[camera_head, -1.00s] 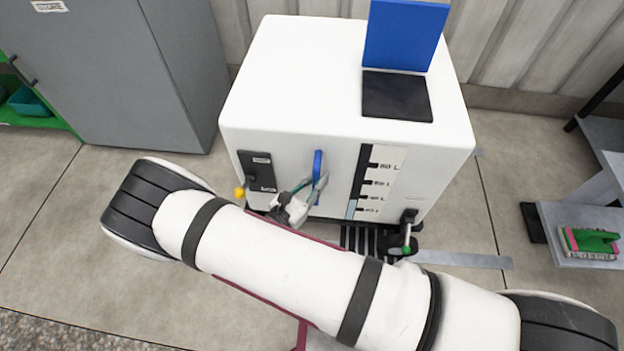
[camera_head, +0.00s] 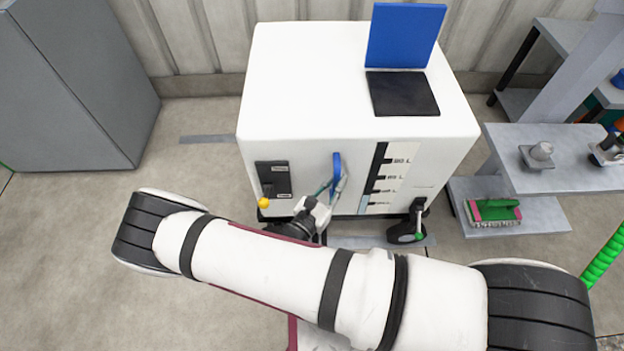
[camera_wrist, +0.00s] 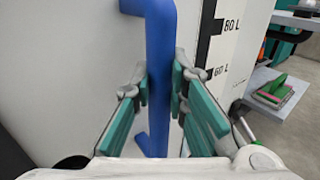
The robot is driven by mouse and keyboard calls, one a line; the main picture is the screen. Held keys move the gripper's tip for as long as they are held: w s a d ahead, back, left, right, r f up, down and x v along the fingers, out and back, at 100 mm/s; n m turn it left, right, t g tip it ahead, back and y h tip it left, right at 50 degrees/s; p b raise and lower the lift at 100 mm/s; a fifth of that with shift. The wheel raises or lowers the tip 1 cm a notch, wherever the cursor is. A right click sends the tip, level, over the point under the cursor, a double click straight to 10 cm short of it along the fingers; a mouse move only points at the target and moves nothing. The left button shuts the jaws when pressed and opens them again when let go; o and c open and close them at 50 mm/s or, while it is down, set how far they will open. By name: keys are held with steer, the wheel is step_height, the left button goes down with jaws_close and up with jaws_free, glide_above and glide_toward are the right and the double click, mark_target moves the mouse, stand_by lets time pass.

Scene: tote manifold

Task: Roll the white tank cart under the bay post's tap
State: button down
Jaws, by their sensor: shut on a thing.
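The white tank cart (camera_head: 300,100) stands upright in front of me. A blue lid (camera_head: 405,36) stands open above a black square on its top. A level scale with litre marks (camera_head: 388,180) is on its front face. My gripper (camera_head: 338,183) is shut on the cart's blue vertical handle (camera_head: 336,165). In the wrist view the green finger pads stand on both sides of the blue bar (camera_wrist: 158,75). A yellow-knobbed lever (camera_head: 264,202) is on the front left, and a caster (camera_head: 405,232) shows at the lower right. I cannot make out the bay post's tap.
A grey cabinet (camera_head: 65,90) stands at the left. At the right is a grey bench (camera_head: 560,165) with fittings, and a green brush (camera_head: 494,209) on its lower shelf. A green hose (camera_head: 605,258) hangs at the right edge. The floor (camera_head: 195,165) left of the cart is clear.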

steer(key=shift+d+p, duration=0.35)
steer(key=shift+d, duration=0.75)
steer(key=c, duration=1.6)
jaws_free()
steer(key=shift+w+d, duration=0.1)
steer(key=shift+d, duration=0.05)
steer(key=shift+o, duration=0.2)
steer(key=shift+a, duration=0.2)
steer(key=v, duration=1.2)
steer(key=shift+d, duration=0.2)
